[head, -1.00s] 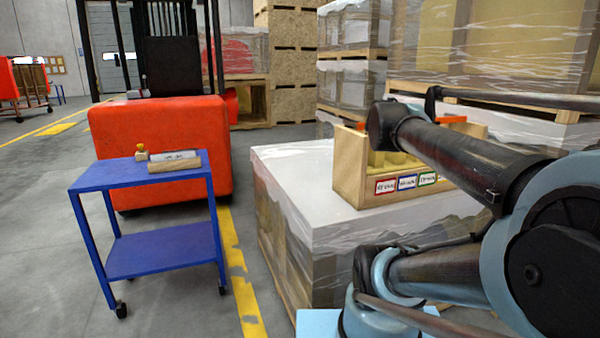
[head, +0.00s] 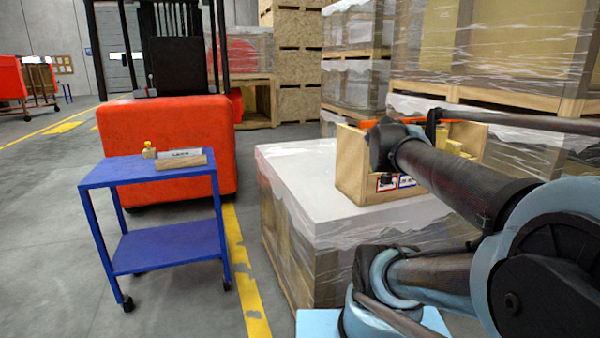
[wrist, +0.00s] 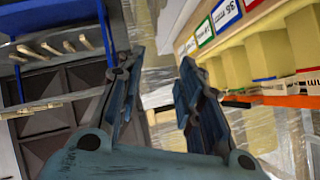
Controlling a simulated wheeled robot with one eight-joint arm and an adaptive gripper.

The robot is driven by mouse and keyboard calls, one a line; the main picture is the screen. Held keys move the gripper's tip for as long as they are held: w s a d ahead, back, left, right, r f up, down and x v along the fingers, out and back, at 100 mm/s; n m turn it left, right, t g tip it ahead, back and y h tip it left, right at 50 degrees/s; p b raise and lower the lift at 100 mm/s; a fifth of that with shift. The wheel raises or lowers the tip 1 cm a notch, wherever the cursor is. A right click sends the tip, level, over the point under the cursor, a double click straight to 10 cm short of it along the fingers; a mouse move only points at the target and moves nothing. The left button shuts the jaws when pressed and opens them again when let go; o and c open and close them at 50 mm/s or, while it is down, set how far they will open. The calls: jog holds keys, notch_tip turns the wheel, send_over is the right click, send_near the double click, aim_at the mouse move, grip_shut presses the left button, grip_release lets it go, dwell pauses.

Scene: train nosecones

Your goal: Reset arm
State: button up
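My gripper (wrist: 162,58) is open in the wrist view, its two blue-grey fingers apart with nothing between them. In the head view my arm's dark links cross the right side, and the gripper cannot be made out clearly there. A wooden box (head: 350,165) with coloured labels on its front stands on the wrapped white-topped pallet load (head: 310,185), partly hidden behind my arm. In the wrist view the box's labels and yellow compartments (wrist: 270,52) show at the upper right, beside the gripper.
A blue two-shelf cart (head: 165,250) stands at the left, with a small yellow item (head: 149,151) and a labelled wooden block (head: 181,160) on top. Behind it is a red forklift (head: 170,125). Tall wrapped pallet stacks (head: 350,90) fill the back. Open floor lies left.

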jog(key=s+a+f+n+g+y, duration=0.2)
jog(key=s+a+f+n+y, duration=0.2)
jog(key=a+f+n, duration=0.4)
jog(key=s+a+f+n+g+y, duration=0.2)
jog(key=s+a+f+n+y, duration=0.3)
jog(key=a+f+n, duration=0.3)
notch_tip(320, 180, down, 2)
jog(key=shift+s+a+f+n+g, duration=0.25)
jog(key=shift+s+a+n+g, duration=0.05)
jog(key=shift+s+a, duration=0.35)
jog(key=shift+d, duration=0.1)
jog(key=shift+w+f, duration=0.2)
jog(key=shift+w, duration=0.2)
